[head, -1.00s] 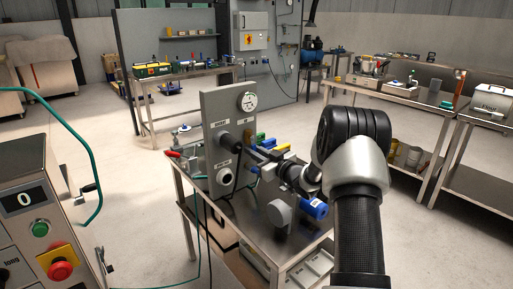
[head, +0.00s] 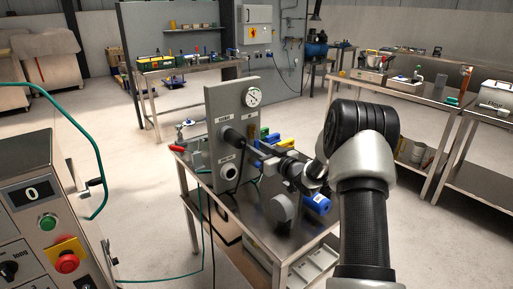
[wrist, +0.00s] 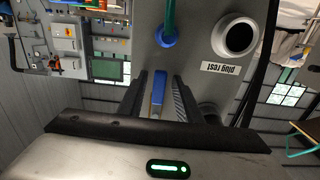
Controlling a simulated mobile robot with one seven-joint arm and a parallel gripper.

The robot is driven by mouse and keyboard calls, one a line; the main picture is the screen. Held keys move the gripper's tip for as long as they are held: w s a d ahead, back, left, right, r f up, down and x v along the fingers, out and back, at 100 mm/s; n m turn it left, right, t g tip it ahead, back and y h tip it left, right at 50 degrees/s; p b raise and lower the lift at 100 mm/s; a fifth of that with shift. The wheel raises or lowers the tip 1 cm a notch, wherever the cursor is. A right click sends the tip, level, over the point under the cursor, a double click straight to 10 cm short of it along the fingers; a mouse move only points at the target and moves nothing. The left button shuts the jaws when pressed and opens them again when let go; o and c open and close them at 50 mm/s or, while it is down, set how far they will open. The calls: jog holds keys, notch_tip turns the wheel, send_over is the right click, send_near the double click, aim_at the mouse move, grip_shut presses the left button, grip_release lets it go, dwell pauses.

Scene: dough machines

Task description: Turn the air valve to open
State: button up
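A grey upright panel (head: 228,135) stands on a steel table, with a round gauge (head: 252,97) at its top. A blue lever (wrist: 157,92), which looks like the air valve's handle, shows in the wrist view beside a green hose with a blue collar (wrist: 167,37). My gripper (head: 258,152) reaches to the panel's right side. In the wrist view my gripper's fingers (wrist: 159,98) stand apart on either side of the blue lever, with gaps showing. Contact cannot be told. The valve body is mostly hidden in the head view.
A black socket and a "plug rest" ring (wrist: 235,36) are on the panel. The steel table (head: 318,232) carries a blue cylinder (head: 317,204) and other parts under my arm. A control box with a red button (head: 67,262) stands at left. Open floor lies beyond.

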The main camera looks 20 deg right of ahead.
aim_at(249, 117)
jog(key=shift+r, duration=0.1)
notch_tip(249, 117, up, 10)
jog(key=shift+f+p, duration=0.1)
jog(key=shift+p, duration=0.8)
jog(key=shift+s, duration=0.1)
